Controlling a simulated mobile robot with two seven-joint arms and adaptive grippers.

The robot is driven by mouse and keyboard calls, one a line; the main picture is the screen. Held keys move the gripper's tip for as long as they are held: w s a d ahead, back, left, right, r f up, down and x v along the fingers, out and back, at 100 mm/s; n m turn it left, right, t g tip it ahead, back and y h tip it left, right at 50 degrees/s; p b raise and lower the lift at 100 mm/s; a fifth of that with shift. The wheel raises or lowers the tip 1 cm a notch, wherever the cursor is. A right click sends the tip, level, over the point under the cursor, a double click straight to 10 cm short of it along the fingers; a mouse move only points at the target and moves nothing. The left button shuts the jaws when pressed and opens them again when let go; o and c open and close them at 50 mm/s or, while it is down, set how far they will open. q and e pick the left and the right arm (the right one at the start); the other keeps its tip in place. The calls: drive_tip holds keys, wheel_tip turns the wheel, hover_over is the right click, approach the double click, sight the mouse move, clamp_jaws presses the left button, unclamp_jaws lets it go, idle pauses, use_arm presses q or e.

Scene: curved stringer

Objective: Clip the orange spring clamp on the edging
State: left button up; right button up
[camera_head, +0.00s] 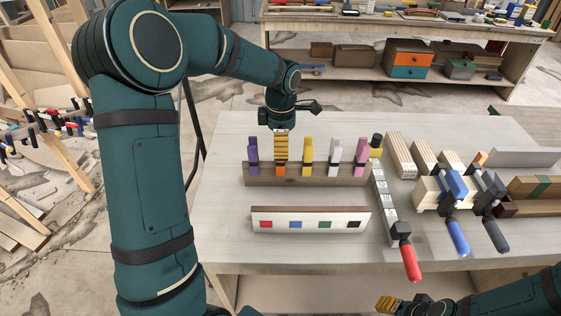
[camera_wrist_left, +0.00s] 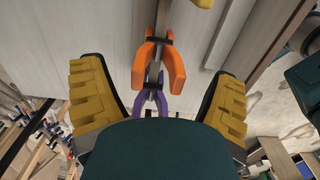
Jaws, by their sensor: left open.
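The orange spring clamp (camera_head: 281,169) sits second from left on a dark wooden rail (camera_head: 320,175), in a row of clamps. In the left wrist view the orange clamp (camera_wrist_left: 158,64) lies between and ahead of my fingers, with a purple clamp (camera_wrist_left: 152,102) nearer. My left gripper (camera_head: 281,148) is open, pointing down at the orange clamp, with a yellow finger on each side in the wrist view. Contact cannot be told. The likely edging is the brown strip along the top of a pale board (camera_head: 311,220) with red, blue, green and black squares. My right gripper (camera_head: 388,304) is at the bottom right, its opening unclear.
Yellow (camera_head: 307,151), white (camera_head: 335,156) and pink (camera_head: 361,157) clamps stand right of the orange one. The tabletop's front left is clear.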

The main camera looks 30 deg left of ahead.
use_arm(q)
wheel_tip(320, 180, down, 3)
drive_tip(key=shift+a+f, duration=0.1)
drive_tip(key=c, duration=1.4)
wheel_tip(320, 180, up, 10)
drive_tip(key=s+d+f+b, duration=0.1)
drive_tip(key=s+d, duration=0.1)
drive_tip(key=s, duration=0.5)
drive_tip(key=s+d+f+b, duration=0.1)
drive_tip(key=s+d, duration=0.2)
drive_tip(key=s, duration=0.5)
drive_tip(key=shift+s+d+f, duration=0.2)
drive_tip(key=shift+s+f, duration=0.05)
